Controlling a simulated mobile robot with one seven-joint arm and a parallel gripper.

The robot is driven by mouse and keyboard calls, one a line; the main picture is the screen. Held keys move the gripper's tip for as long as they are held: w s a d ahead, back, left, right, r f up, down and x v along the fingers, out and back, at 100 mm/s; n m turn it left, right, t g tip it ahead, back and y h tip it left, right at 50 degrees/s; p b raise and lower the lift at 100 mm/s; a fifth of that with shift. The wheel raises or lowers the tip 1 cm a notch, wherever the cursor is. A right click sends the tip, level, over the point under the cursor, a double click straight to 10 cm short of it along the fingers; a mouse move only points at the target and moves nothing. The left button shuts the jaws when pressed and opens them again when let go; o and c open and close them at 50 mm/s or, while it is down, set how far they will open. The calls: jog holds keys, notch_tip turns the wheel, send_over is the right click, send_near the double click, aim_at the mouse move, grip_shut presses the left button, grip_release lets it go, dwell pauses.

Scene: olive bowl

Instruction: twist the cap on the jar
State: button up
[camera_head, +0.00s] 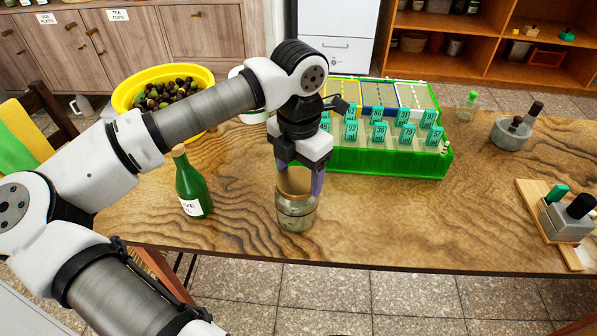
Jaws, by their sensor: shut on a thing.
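A glass jar (296,213) stands upright near the front edge of the wooden table. Its brownish cap (294,181) is on top, between the fingers of my gripper (297,183). My gripper points straight down and is shut on the cap, one finger on each side. The upper part of the cap is partly hidden by the gripper body, so I cannot tell how tightly it sits on the jar.
A green bottle (193,188) with a cork stands left of the jar. A green tray (392,162) with numbered tags lies behind it. A yellow bowl of olives (122,98) is at back left. A mortar (510,136) and a grey block (566,222) are on the right. Table between jar and block is clear.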

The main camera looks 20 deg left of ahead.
aim_at(299, 179)
jog(key=m+b, duration=0.1)
jog(key=m, duration=0.1)
jog(key=shift+m+b, duration=0.35)
jog(key=shift+m, duration=0.05)
jog(key=shift+d+r+m, duration=0.1)
jog(key=shift+m, duration=0.8)
jog(key=o, duration=1.2)
jog(key=shift+c, duration=0.2)
jog(key=shift+r+p, duration=1.55)
jog(key=shift+r, duration=1.45)
